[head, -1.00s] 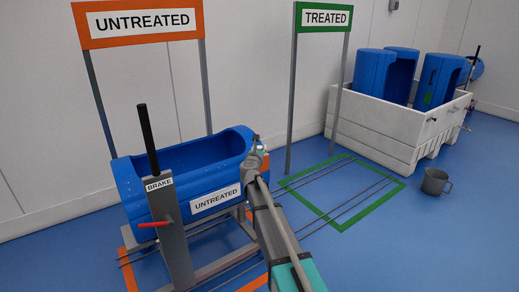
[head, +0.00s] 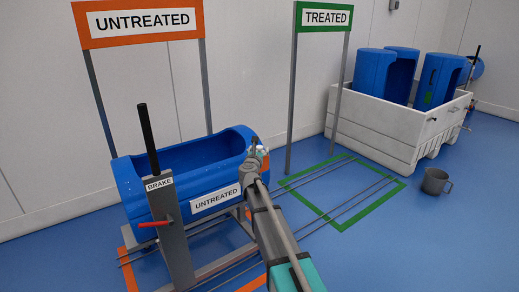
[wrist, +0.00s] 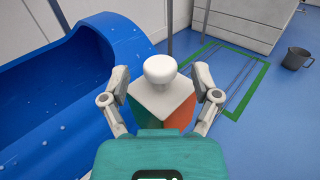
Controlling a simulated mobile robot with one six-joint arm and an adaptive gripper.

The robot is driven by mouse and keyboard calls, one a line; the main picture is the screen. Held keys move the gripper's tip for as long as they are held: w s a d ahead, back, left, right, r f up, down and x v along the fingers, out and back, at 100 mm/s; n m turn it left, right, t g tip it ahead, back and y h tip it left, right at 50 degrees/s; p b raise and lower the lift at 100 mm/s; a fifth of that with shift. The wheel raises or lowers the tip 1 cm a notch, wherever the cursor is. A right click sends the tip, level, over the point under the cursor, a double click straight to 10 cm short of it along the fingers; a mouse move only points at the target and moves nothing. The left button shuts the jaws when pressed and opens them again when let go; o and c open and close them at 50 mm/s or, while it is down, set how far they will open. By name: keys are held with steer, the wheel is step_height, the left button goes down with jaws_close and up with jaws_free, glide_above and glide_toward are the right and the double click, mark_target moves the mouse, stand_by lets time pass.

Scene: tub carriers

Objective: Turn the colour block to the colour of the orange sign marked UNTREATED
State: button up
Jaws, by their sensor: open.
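The colour block (wrist: 162,103) has a white top with a round white knob (wrist: 160,69), a green face at the left and an orange face at the right in the wrist view. It stands by the right end of the blue tub (head: 196,165), mostly hidden behind my gripper in the head view. My gripper (wrist: 161,76) is open, with one finger on each side of the block and knob; I cannot tell whether they touch. The orange UNTREATED sign (head: 141,22) stands behind the tub. The tub also shows in the wrist view (wrist: 70,90).
A brake post (head: 171,235) with a black lever and red handle stands in front of the tub. The green TREATED sign (head: 324,16) stands over an empty green floor frame (head: 372,213). A white crate (head: 385,130) holds several blue tubs. A grey mug (head: 435,181) sits on the floor.

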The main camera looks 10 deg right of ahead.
steer(key=v, duration=1)
steer(key=shift+s, duration=0.1)
